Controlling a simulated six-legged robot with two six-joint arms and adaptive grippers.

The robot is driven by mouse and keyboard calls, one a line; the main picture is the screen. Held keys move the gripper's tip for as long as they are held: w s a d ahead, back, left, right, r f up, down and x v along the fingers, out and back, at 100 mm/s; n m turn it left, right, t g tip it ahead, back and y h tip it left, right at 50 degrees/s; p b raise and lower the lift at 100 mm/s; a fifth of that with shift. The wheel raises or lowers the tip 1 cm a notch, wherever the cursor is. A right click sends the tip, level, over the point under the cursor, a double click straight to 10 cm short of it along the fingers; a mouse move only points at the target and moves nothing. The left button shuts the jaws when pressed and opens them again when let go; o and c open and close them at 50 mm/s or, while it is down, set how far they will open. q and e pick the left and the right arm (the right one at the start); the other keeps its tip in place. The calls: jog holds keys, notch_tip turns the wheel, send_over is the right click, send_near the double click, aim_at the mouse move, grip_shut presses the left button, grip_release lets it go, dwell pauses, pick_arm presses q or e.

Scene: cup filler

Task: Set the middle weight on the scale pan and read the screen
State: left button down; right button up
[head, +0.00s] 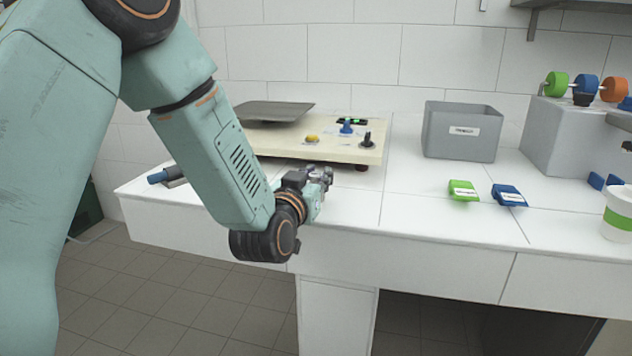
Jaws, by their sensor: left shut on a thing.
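The scale is a cream board (365,148) on the white counter, with a flat dark grey pan (272,111) at its left. A small screen (351,121) with green digits sits at its back; the digits are too small to read. My left gripper (326,175) is in front of the scale's front edge, near the counter's front. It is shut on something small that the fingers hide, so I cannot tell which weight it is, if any. The pan looks empty. My right gripper is out of view.
A yellow knob (312,139), a blue knob (347,127) and a black knob (367,140) stand on the board. A grey bin (461,133), green block (463,190), blue block (509,195) and striped cup (618,213) are to the right. The counter's middle is clear.

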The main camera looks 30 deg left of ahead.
pick_arm(q)
jog(key=shift+s+r, duration=0.1)
jog(key=shift+r, duration=0.05)
jog(key=shift+s, duration=0.1)
jog(key=c, duration=1.3)
grip_release()
jog(key=shift+f, duration=0.25)
jog(key=shift+o, duration=1.2)
jog(key=shift+r, duration=0.1)
